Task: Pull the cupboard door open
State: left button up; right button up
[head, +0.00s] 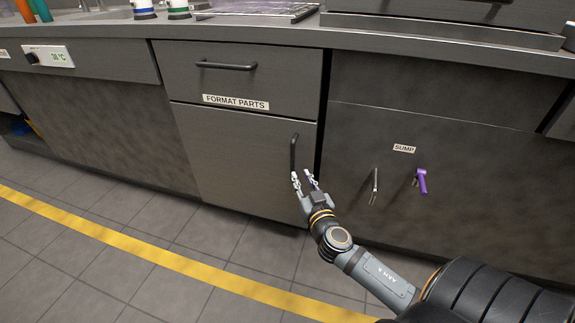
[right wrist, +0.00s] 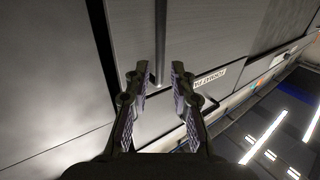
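The cupboard door (head: 235,165) is a grey panel below a drawer labelled FORMAT PARTS, and it looks closed. Its dark upright bar handle (head: 294,150) is near the door's upper right edge. My right gripper (head: 304,178) is open at the handle's lower end, fingers pointing toward the door. In the right wrist view the handle (right wrist: 160,42) lies in line with the gap between the two spread fingertips (right wrist: 158,80). No grip on it shows, and I cannot tell how deep it is between them. My left gripper is not in view.
The drawer (head: 240,80) above has its own horizontal handle (head: 227,66). To the right, a panel labelled SUMP carries a metal lever (head: 375,186) and a purple-handled one (head: 422,181). A yellow line (head: 150,258) crosses the clear tiled floor in front.

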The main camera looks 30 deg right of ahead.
aim_at(293, 163)
jog(key=x, duration=0.9)
jog(key=shift+w+f+b, duration=0.1)
jog(key=shift+w+b, duration=0.05)
jog(key=shift+b, duration=0.2)
jog(key=shift+c, duration=0.4)
grip_shut()
